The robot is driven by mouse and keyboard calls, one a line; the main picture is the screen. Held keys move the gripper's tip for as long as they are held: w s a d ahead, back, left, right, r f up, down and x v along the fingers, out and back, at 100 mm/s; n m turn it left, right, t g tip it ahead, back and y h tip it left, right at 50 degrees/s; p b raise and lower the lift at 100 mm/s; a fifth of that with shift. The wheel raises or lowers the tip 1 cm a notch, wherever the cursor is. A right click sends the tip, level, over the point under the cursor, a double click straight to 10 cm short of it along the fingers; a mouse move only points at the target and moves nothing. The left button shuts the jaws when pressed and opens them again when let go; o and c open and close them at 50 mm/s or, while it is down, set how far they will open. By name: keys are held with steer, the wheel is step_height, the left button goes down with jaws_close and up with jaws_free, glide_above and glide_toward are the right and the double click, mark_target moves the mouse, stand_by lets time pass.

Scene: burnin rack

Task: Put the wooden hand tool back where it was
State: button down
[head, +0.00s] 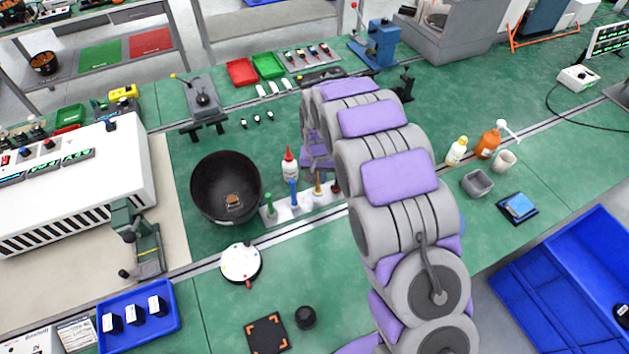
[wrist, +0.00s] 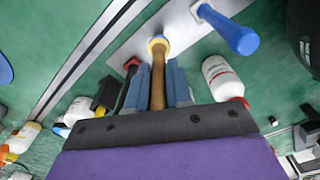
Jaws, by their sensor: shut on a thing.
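The wooden hand tool (wrist: 157,85) has a brown handle with a yellow collar at its far end. My gripper (wrist: 159,76) is shut on its handle, with a blue-grey finger on either side. The tool also shows in the head view (head: 318,184), at the pale tool rack (head: 300,206). Its collar end meets the rack plate in the wrist view; whether it is fully seated I cannot tell. A blue tool (head: 293,192) and a green tool (head: 269,204) stand to its left, and a red tool (head: 336,187) to its right. My arm partly hides the gripper in the head view.
A white bottle with a red cap (head: 289,163) stands close behind the rack. A black bowl (head: 224,187) is at its left and a white round dish (head: 240,262) in front.

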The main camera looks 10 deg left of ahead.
steer(key=shift+w+a, duration=0.2)
steer(key=shift+w, duration=0.2)
steer(key=f, duration=0.2)
steer(key=f+b, duration=0.1)
steer(key=shift+a+f, duration=0.2)
steer(key=shift+f, duration=0.15)
steer(key=shift+r, duration=0.1)
steer(key=c, duration=1)
jaws_free()
steer(key=shift+c, duration=0.2)
